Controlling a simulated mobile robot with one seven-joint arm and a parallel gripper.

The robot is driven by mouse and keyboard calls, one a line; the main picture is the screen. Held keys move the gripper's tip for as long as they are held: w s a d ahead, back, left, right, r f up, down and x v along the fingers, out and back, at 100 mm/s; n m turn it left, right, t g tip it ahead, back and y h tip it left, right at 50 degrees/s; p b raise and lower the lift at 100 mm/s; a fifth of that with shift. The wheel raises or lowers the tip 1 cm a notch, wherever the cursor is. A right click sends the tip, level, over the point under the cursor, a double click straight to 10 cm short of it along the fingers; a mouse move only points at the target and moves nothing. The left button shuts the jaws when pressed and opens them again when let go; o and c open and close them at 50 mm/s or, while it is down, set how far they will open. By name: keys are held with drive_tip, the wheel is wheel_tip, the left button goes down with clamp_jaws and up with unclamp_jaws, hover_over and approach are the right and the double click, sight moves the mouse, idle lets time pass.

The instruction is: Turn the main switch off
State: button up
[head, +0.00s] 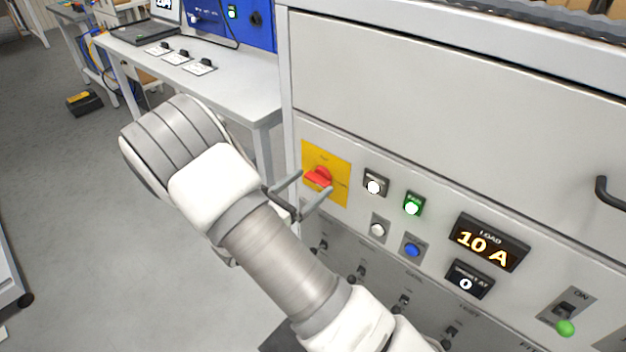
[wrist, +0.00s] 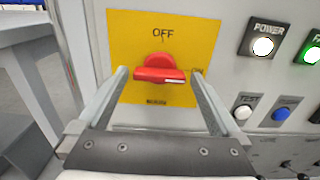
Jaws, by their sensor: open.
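The main switch is a red rotary knob (head: 318,177) on a yellow plate (head: 340,165) on the grey panel. In the wrist view the knob (wrist: 160,72) has its bar lying level, with the white mark at its right end toward ON. OFF is printed above the knob on the plate (wrist: 205,35). My gripper (head: 314,182) is open in front of the plate. In the wrist view its fingers (wrist: 160,74) are spread to the left and right of the knob, with gaps on both sides. I cannot tell how far the fingertips are from the plate.
Right of the plate are a lit white POWER lamp (head: 374,187), a lit green lamp (head: 412,207), a TEST button (head: 378,229) and a blue button (head: 412,250). The load display (head: 485,242) reads 10 A. A row of toggles lies below. A bench (head: 215,85) stands at the left.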

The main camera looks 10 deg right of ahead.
drive_tip(key=shift+x, duration=0.9)
drive_tip(key=shift+c, duration=0.3)
drive_tip(key=c, duration=1)
drive_tip(key=shift+a, duration=0.1)
drive_tip(key=shift+c, duration=0.2)
